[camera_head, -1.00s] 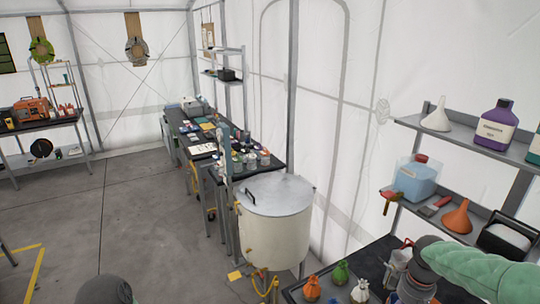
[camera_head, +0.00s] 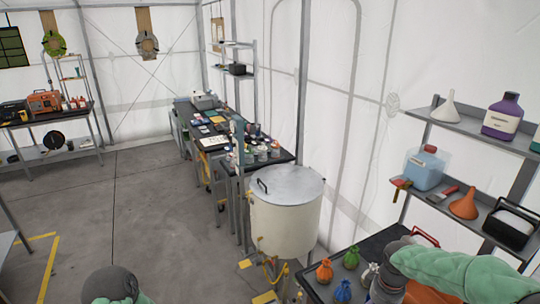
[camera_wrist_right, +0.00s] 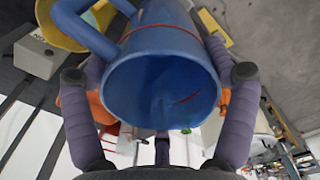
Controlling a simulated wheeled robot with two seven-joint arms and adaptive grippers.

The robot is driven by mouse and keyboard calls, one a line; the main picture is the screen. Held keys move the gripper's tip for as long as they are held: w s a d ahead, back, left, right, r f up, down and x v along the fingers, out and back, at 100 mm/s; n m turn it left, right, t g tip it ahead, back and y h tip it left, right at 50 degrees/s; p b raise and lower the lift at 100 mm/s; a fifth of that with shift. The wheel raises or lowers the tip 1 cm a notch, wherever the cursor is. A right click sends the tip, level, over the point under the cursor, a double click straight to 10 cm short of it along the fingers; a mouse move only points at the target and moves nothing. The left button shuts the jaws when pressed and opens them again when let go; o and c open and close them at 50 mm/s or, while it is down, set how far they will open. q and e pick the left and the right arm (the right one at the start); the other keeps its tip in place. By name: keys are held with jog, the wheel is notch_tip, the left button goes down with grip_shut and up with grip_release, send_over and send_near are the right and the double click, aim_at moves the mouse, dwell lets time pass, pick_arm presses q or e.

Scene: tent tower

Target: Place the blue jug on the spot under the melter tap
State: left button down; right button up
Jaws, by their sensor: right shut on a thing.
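The blue jug (camera_wrist_right: 165,85) fills the middle of the right wrist view, its open mouth facing the camera and its handle at upper left. My right gripper (camera_wrist_right: 160,75) has a finger on each side of the jug and is shut on it. The jug and right gripper cannot be made out in the head view. The melter (camera_head: 286,222) is a cream drum with a grey lid and handle, centre right in the head view. Yellow piping (camera_head: 268,268) shows low on it; the tap and spot are not clear. My left gripper is out of view.
A shelf (camera_head: 455,122) with containers and funnels stands further right. A cluttered bench (camera_head: 272,160) runs behind the melter. The grey floor to the left is open.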

jog(key=a+f+m, duration=0.2)
jog(key=a+f, duration=0.6)
jog(key=a, duration=0.5)
notch_tip(320, 180, down, 11)
jog(key=b, duration=1.1)
jog(key=shift+s+d, duration=0.2)
jog(key=shift+s+f, duration=0.1)
